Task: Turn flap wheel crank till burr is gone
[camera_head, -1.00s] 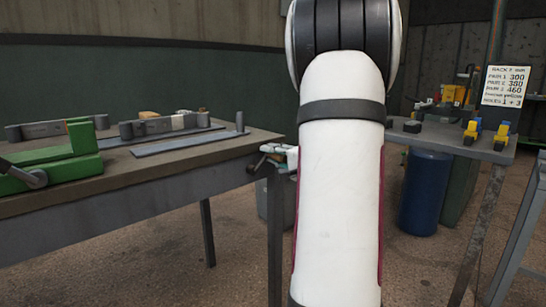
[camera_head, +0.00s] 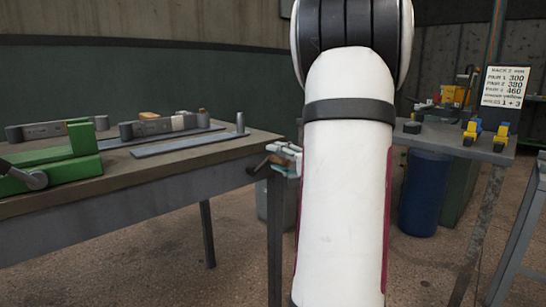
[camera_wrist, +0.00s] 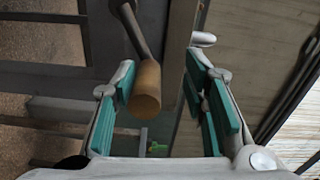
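The crank (camera_wrist: 136,35) shows in the wrist view as a dark metal arm ending in a tan wooden handle (camera_wrist: 147,85). My gripper (camera_wrist: 160,78) is open, with teal pads on both fingers. The handle sits between the fingers, close to the left pad, with a clear gap to the right one. In the head view, my gripper (camera_head: 287,158) is small at the table's right corner, partly hidden by my arm, and the crank (camera_head: 260,166) shows just left of it. I cannot make out the flap wheel or a burr.
A workbench (camera_head: 190,165) on the left carries a green fixture (camera_head: 65,160), dark bars and a flat strip (camera_head: 185,145). A second table (camera_head: 455,140) at right holds yellow-blue clamps and a sign (camera_head: 505,86). A blue barrel (camera_head: 425,192) stands below it.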

